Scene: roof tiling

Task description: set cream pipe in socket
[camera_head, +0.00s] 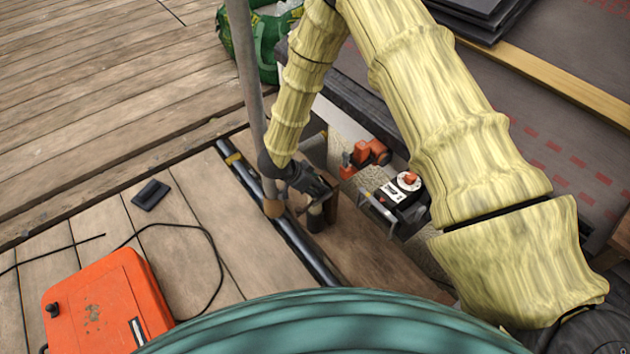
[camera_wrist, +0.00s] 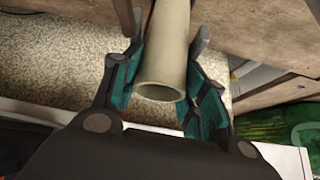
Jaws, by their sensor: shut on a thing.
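The cream pipe (camera_wrist: 168,45) is a hollow round tube in the wrist view. Its open end faces the camera, and its far part runs out past the top edge. My gripper (camera_wrist: 168,65) is shut on it, with one teal-padded finger on each side. In the head view my gripper (camera_head: 318,190) points down over the boards beside a dark pipe or rail. The pipe is mostly hidden there by the gripper and the shadow. I cannot make out the socket for certain in either view.
A grey pole (camera_head: 248,90) stands close left of my gripper. An orange fitting (camera_head: 365,157) and a black-and-white device (camera_head: 402,192) are close right. An orange case (camera_head: 108,305), black pad (camera_head: 151,194) and cable lie left. A green bag (camera_head: 262,40) is behind.

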